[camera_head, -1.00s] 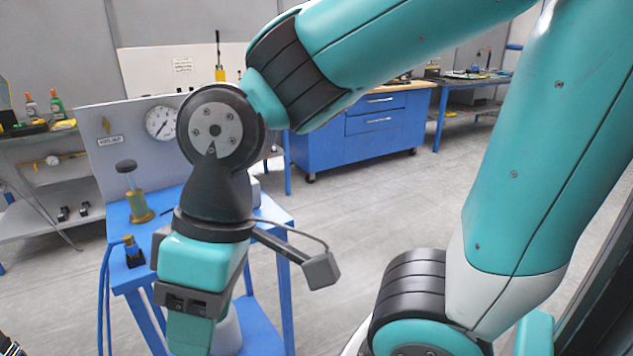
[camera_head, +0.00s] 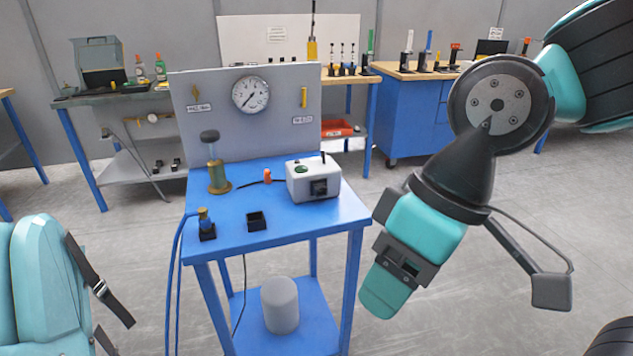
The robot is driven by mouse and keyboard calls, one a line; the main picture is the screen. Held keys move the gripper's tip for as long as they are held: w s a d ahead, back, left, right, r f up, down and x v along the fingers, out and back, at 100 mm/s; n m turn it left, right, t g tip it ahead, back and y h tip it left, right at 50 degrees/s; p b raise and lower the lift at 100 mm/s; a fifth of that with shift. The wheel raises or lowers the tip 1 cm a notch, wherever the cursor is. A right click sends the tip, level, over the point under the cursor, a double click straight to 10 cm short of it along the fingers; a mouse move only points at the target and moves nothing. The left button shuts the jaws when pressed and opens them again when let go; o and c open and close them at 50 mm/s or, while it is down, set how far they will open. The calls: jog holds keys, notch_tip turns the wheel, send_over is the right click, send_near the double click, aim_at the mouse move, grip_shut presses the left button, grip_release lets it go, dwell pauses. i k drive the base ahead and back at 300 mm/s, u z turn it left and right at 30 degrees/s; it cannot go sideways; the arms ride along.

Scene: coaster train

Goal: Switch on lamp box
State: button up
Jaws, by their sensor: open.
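A white box (camera_head: 302,186), which I take for the lamp box, sits at the right rear of the blue cart's top. My gripper (camera_head: 382,298) is open and empty, pointing down in the air to the right of the cart. It is apart from the box and hides none of it.
The blue cart (camera_head: 290,226) has a grey back panel with a gauge (camera_head: 250,94).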

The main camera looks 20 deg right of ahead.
aim_at(299, 173)
jog(key=z, duration=0.15)
jog(key=i, duration=0.85)
jog(key=u, duration=0.65)
